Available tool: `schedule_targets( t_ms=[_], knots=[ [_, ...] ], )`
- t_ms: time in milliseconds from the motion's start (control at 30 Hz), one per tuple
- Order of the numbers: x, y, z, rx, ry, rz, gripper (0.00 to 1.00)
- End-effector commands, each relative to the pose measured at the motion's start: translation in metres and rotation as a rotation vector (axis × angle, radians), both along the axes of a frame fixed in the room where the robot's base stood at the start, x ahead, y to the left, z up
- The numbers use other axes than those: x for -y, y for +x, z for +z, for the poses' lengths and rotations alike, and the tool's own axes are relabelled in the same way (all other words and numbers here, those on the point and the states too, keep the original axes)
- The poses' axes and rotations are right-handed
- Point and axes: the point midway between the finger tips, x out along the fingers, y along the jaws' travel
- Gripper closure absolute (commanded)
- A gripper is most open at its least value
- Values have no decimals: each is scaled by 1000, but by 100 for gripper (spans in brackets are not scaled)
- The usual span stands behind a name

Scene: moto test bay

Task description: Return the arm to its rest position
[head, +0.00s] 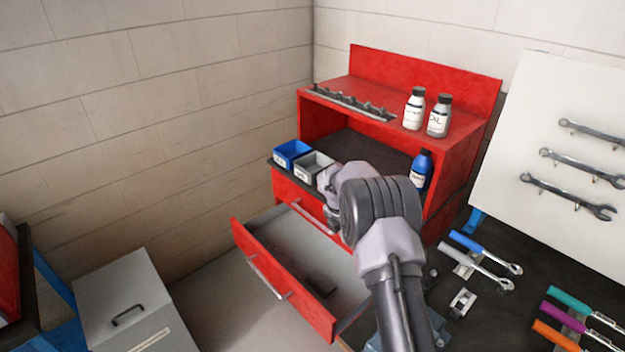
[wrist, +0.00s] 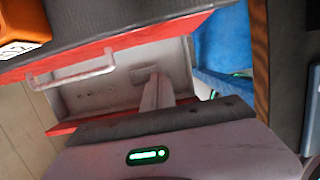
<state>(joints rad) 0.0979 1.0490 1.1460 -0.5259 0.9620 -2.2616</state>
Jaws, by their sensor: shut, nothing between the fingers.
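My gripper (wrist: 158,80) shows in the wrist view as pale fingers close together, shut and empty. Its body with a green light fills the bottom of that view. In the head view my arm reaches up from the bottom to the front of the red cabinet (head: 425,75), and the fingers are hidden or cannot be made out. The cabinet's lower drawer (head: 290,283) stands open below and left of the arm, with a small dark object (head: 321,285) inside. In the wrist view the fingers appear over a grey drawer interior (wrist: 90,92), beyond a pale handle (wrist: 70,68).
A blue bin (head: 291,148) and a grey bin (head: 314,165) stand on the cabinet's ledge, near my arm. A blue bottle (head: 420,168) stands right of it. Two white bottles (head: 414,110) are on top. Tools (head: 485,250) lie on the dark bench at right. An orange bin (wrist: 20,25) shows in the wrist view.

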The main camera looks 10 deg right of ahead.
Motion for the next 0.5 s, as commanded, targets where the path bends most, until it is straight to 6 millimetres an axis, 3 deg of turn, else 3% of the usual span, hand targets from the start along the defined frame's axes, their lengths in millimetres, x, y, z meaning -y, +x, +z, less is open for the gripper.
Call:
schedule_targets(
  t_ms=[67,167,200,267,333,400,500],
  knots=[
    [-5,-3,20,34,20,-75,100],
    [-25,-26,85,137,107,-354,100],
    [-36,-45,116,185,161,-509,100],
    [-53,-82,157,249,253,-755,100],
    [-72,-133,194,306,369,-1039,100],
    [-91,-190,217,341,491,-1321,100],
    [-115,-271,225,346,668,-1709,100]
  ],
)
